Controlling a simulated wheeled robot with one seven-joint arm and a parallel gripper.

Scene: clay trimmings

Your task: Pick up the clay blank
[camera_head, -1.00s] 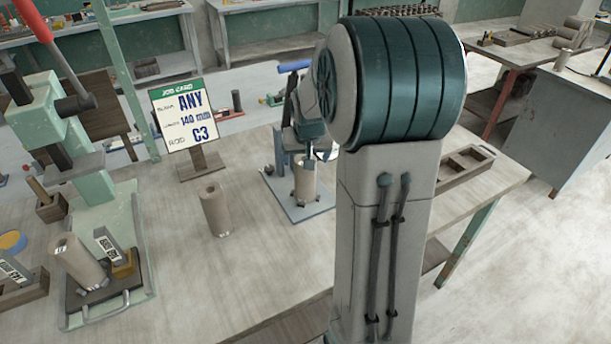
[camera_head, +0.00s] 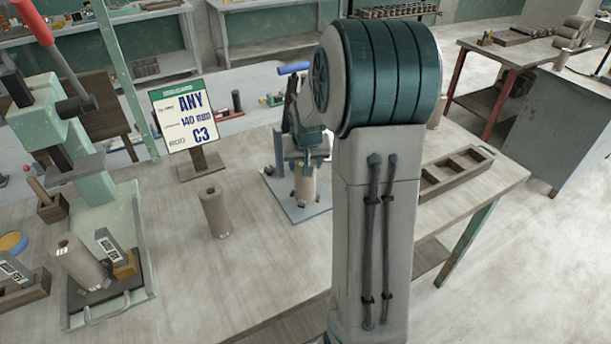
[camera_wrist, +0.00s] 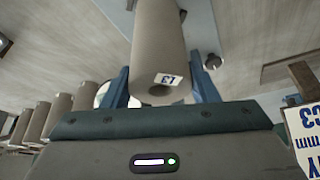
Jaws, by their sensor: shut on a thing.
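A grey-brown hollow cylinder, the clay blank (camera_head: 304,187), stands upright at the grey plate of a small fixture (camera_head: 310,212) in the head view. My gripper (camera_head: 306,163) is around its upper end and hides its top. In the wrist view, my gripper (camera_wrist: 163,92) has its blue fingers on either side of the blank (camera_wrist: 158,45), shut on it. A small white label with blue marks is on the blank near its hole; I cannot read it surely. Whether the blank's lower end touches the plate is hard to tell.
Another cylinder (camera_head: 215,212) stands on the table to the left. One more cylinder (camera_head: 80,262) leans at the green press. A job card (camera_head: 187,115) stands behind, reading ANY, 140 mm, C3. A wooden compartment tray (camera_head: 457,172) lies right of my arm.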

